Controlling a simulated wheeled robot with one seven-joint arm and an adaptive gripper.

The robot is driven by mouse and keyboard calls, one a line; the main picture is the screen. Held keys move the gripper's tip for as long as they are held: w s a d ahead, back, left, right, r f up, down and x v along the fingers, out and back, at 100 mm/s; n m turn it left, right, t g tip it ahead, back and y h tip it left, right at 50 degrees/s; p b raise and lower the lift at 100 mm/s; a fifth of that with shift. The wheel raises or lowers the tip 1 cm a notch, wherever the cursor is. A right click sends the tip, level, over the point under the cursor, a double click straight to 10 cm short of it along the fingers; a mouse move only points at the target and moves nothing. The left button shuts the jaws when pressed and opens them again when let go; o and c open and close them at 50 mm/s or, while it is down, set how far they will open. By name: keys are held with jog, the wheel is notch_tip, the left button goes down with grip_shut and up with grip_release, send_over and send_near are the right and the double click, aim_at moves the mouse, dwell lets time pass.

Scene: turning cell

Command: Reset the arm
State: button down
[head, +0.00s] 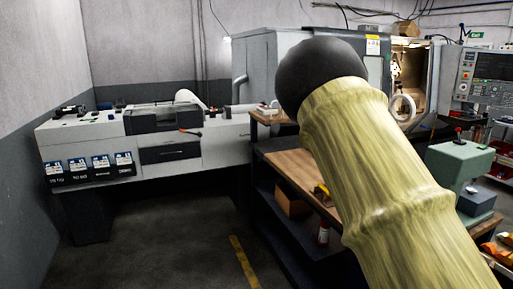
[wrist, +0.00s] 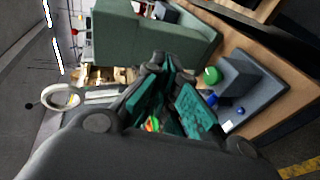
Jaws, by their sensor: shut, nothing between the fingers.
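My gripper (wrist: 165,68) shows in the wrist view with its teal-padded fingers drawn together and nothing between them. It points toward a wooden bench top (wrist: 292,105) and appears apart from the things there. In the head view my pale yellow arm crosses the right half of the picture, and the gripper itself is out of sight there. The arm hides part of the bench and of the machine behind it.
A green bench device (wrist: 150,38) and a dark grey tray (wrist: 262,105) holding a green round thing (wrist: 212,75) lie close to the fingers. The head view shows a long grey machine (head: 215,145), the wooden bench (head: 300,168) and open floor (head: 165,235).

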jog(key=s+a+f+m+g+y+b, duration=0.15)
jog(key=s+a+f, duration=0.4)
jog(key=f, duration=0.75)
jog(key=s+a+f+g+y+b, duration=0.1)
jog(key=s+a+f+y, duration=0.1)
jog(key=s+f, duration=0.9)
jog(key=s+a+f+g+y+b, duration=0.1)
jog(key=s+a+f+y, duration=0.35)
jog(key=f, duration=1.05)
jog(key=s+a+f+m+g+y, duration=0.1)
jog(key=s+a+f, duration=0.3)
jog(key=s, duration=0.6)
jog(key=s+a+f+m+g+y+b, duration=0.1)
jog(key=s+a+f+m+y, duration=0.1)
jog(key=s+a+f, duration=0.3)
jog(key=s+a+f+m+g+y+b, duration=0.1)
jog(key=s+a+f, duration=0.3)
jog(key=s+a, duration=0.5)
jog(key=s+g, duration=0.1)
jog(key=s, duration=0.4)
jog(key=shift+s+f+m+y, duration=0.15)
jog(key=shift+s+m+y, duration=0.15)
jog(key=shift+m, duration=0.05)
jog(key=shift+w+a, duration=0.1)
